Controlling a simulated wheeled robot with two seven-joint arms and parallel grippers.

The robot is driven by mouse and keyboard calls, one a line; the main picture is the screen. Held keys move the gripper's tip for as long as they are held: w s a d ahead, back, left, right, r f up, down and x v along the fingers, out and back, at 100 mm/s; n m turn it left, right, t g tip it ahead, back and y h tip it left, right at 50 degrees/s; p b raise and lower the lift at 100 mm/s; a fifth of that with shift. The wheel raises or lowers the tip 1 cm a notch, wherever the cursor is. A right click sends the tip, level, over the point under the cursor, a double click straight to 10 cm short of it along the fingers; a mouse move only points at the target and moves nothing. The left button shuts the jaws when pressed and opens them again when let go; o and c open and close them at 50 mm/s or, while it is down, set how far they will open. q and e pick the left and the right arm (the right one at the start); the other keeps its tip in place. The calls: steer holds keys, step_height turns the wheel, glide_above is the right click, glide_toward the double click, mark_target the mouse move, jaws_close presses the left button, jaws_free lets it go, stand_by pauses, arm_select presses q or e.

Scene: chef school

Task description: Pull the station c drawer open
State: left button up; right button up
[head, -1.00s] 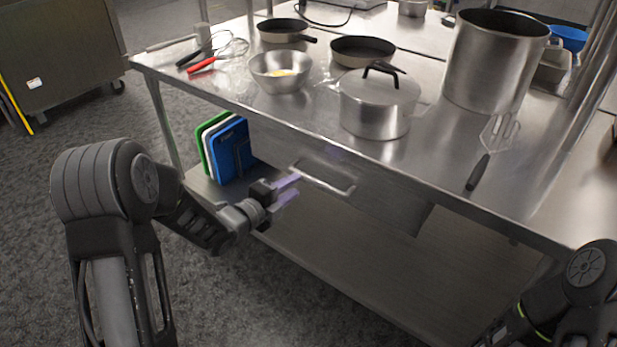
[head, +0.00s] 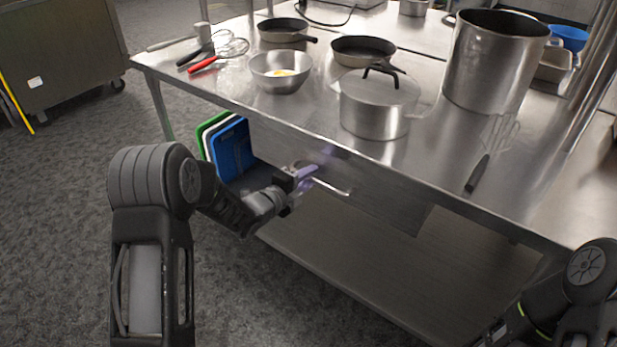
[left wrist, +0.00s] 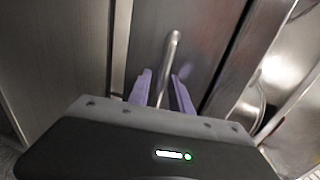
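The drawer (head: 385,205) is a steel front under the table's front edge and looks shut. Its bar handle (head: 335,188) sticks out from the front. My left gripper (head: 308,173), with purple fingers, is at the left end of the handle. In the left wrist view the handle (left wrist: 171,52) runs between the two spread fingers of the left gripper (left wrist: 162,92), with a gap showing beside it. The fingers do not look closed on it. My right arm shows at the lower right of the head view; its gripper is out of view.
The steel table (head: 430,165) carries a lidded pot (head: 375,110), a tall stockpot (head: 490,65), a bowl (head: 280,75), pans and utensils. Cutting boards (head: 232,150) stand on the lower shelf (head: 340,255), left of the drawer. The floor in front is clear.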

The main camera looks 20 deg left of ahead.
arm_select(q)
jaws_close()
stand_by(1.1)
